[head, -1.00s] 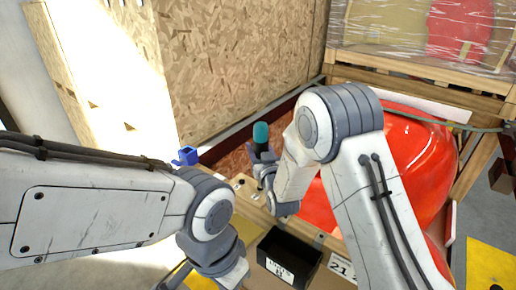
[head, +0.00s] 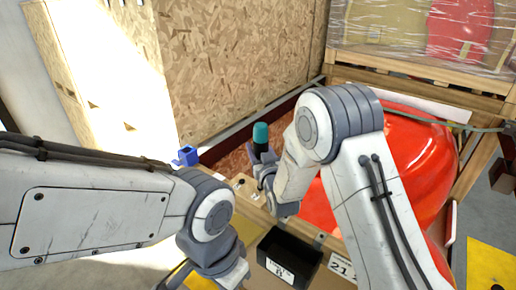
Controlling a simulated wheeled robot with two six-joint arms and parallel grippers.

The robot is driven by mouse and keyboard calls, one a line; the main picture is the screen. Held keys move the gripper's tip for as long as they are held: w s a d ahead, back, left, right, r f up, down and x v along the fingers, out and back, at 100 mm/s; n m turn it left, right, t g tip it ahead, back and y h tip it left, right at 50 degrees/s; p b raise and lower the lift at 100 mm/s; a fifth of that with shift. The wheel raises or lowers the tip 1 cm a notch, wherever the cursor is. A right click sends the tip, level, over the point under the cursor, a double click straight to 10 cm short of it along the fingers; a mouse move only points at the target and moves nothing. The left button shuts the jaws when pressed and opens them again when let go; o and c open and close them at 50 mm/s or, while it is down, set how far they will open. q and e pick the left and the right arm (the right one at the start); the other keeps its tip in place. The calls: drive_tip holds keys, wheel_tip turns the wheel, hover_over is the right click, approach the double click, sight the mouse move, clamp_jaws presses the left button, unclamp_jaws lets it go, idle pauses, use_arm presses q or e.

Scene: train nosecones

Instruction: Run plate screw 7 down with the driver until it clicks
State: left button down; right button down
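The driver (head: 261,134), with a teal top and a dark body, stands upright near the middle of the head view. My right gripper (head: 264,164) is at the driver's dark lower part, mostly hidden behind my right arm. I cannot make out whether its fingers are closed on the driver. A wooden beam (head: 243,186) with small plates or fittings runs below the driver. Screw 7 and the driver's tip cannot be made out.
A black bin (head: 289,252) with a white label stands at the front centre. A blue clamp-like part (head: 187,156) is left of the driver. A large glossy red nosecone (head: 415,165) lies in a wooden crate at right. A tall chipboard wall (head: 235,60) rises behind.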

drive_tip(key=shift+f+b, duration=0.9)
drive_tip(key=shift+f, duration=0.15)
idle(1.4)
drive_tip(key=shift+r, duration=0.15)
